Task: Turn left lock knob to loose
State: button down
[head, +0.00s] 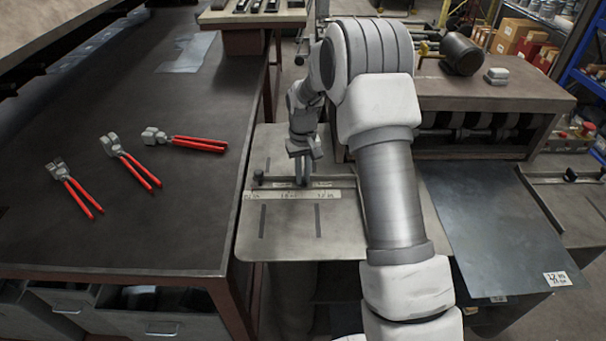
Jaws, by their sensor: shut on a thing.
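A long gauge bar (336,183) with small labels lies across the grey steel table in the middle. A small dark knob (258,175) stands at the bar's left end, apart from my gripper. My gripper (304,180) points down at the bar, right of that dark knob, between two small labels. Its fingers are shut on a small part at the bar. The fingers hide that part, so I cannot tell whether it is the left lock knob or which way it is turned. My arm covers the bar's right end.
Several red-handled pliers (130,165) lie on the dark workbench (130,225) at left. A scale strip (290,195) runs in front of the bar. A dark sheet (500,235) lies at right. A roller machine (490,92) stands behind.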

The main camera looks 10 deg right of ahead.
dwell(0.3)
jog(key=n, duration=0.4)
jog(key=shift+d+n, duration=0.1)
jog(key=shift+n, duration=0.2)
jog(key=c, duration=0.9)
grip_release()
jog(key=shift+w+d, duration=0.1)
